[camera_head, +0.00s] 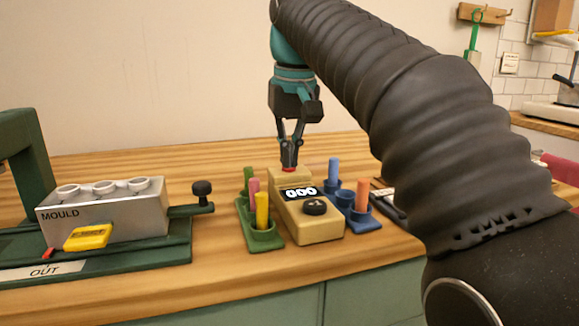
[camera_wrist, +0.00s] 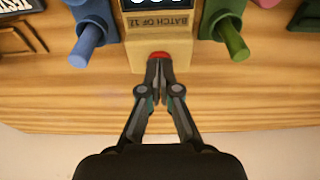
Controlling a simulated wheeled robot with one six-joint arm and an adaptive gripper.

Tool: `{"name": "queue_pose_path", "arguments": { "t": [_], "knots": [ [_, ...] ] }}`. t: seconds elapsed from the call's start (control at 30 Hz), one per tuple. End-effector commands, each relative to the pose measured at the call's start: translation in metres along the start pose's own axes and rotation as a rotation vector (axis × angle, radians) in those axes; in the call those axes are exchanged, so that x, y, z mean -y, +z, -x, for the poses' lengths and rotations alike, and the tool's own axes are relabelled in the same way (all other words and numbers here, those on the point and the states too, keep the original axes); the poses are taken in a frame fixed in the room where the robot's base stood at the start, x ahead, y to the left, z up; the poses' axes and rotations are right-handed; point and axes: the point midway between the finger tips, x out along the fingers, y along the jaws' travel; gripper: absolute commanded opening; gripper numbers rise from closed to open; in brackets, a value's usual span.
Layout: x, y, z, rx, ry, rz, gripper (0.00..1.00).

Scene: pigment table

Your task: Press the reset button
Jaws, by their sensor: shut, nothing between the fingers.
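The reset button is a red button (camera_wrist: 159,55) at the end of a tan counter box (camera_head: 312,222). In the head view a bit of red (camera_head: 288,169) shows just under my fingertips. My gripper (camera_head: 289,160) is shut, empty and pointing down at the button. In the wrist view the closed fingertips (camera_wrist: 158,63) overlap the button's near edge. I cannot tell whether they touch it or hover just above. The box has a display (camera_head: 299,191) reading 000 and a dark knob (camera_head: 315,207).
A green holder (camera_head: 262,240) with several coloured sticks stands left of the box. A blue holder (camera_head: 364,222) with blue and orange sticks stands right. A grey mould block (camera_head: 110,218) on a green press is further left. Bare wooden table lies behind the box.

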Motion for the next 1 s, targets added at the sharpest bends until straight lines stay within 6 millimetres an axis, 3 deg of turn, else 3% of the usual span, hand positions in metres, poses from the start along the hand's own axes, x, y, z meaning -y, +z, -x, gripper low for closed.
{"name": "queue_pose_path", "arguments": {
  "t": [0.27, 1.0],
  "knots": [
    [0.000, -0.001, 0.003, 0.001, 0.000, 0.000, 0.00],
    [0.000, -0.011, 0.053, -0.001, 0.000, 0.000, 0.00]
  ]
}}
